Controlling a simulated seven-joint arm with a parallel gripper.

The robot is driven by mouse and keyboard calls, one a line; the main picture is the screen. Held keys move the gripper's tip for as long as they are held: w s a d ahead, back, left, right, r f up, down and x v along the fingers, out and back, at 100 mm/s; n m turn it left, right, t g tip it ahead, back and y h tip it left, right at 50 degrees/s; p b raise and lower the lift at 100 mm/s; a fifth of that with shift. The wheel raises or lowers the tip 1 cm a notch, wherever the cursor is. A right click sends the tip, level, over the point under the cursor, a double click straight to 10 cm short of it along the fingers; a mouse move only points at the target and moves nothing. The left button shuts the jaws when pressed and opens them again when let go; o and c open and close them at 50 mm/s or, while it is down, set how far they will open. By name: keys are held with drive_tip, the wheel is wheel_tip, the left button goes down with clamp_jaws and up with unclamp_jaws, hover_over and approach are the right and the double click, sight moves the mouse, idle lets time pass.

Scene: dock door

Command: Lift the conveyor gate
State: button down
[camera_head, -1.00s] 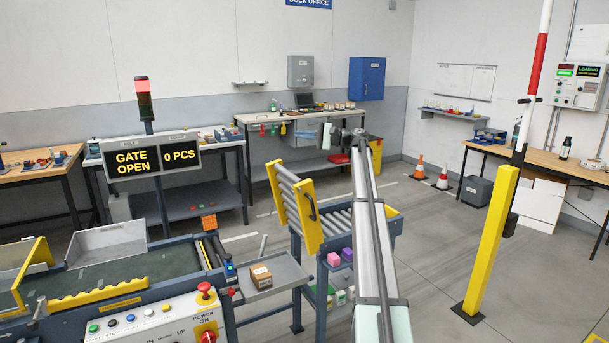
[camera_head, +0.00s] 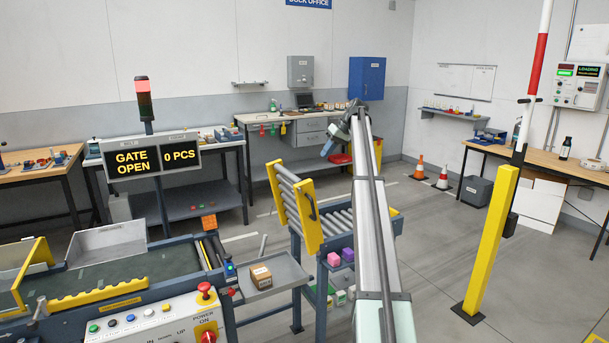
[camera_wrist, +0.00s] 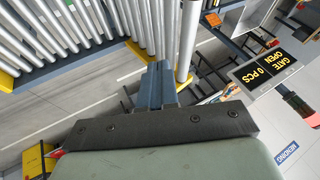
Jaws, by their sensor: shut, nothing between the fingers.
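The conveyor gate (camera_head: 294,207) has yellow side rails and grey rollers. In the head view it stands raised and tilted at the left end of a roller conveyor (camera_head: 340,222). A dark handle (camera_head: 312,208) is on its right yellow rail. My gripper (camera_head: 327,149) is above and right of the gate, apart from it, pointing down and left. In the wrist view my gripper (camera_wrist: 160,72) shows its blue-grey fingers together and empty. Rollers (camera_wrist: 65,25) and yellow frame parts show beyond them. The sign (camera_head: 150,158) reads "GATE OPEN" and "0 PCS".
A belt conveyor (camera_head: 150,272) with a control panel (camera_head: 150,322) is at the front left. A carton (camera_head: 261,276) lies on a grey tray between the conveyors. A yellow post (camera_head: 490,240) stands at right. Open floor lies between post and roller conveyor.

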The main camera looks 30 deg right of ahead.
sight(292, 177)
drive_tip(key=w+a+f, duration=0.3)
drive_tip(key=a+f, duration=0.5)
drive_tip(key=f, duration=0.1)
drive_tip(key=shift+w+a+n, duration=0.15)
drive_tip(key=shift+w+n, duration=0.1)
drive_tip(key=shift+n, duration=0.05)
idle(0.4)
drive_tip(key=shift+h, duration=0.9)
drive_tip(key=a, duration=0.4)
drive_tip(key=a+f, duration=0.1)
drive_tip(key=shift+a, duration=0.4)
drive_tip(key=shift+d+r, duration=0.1)
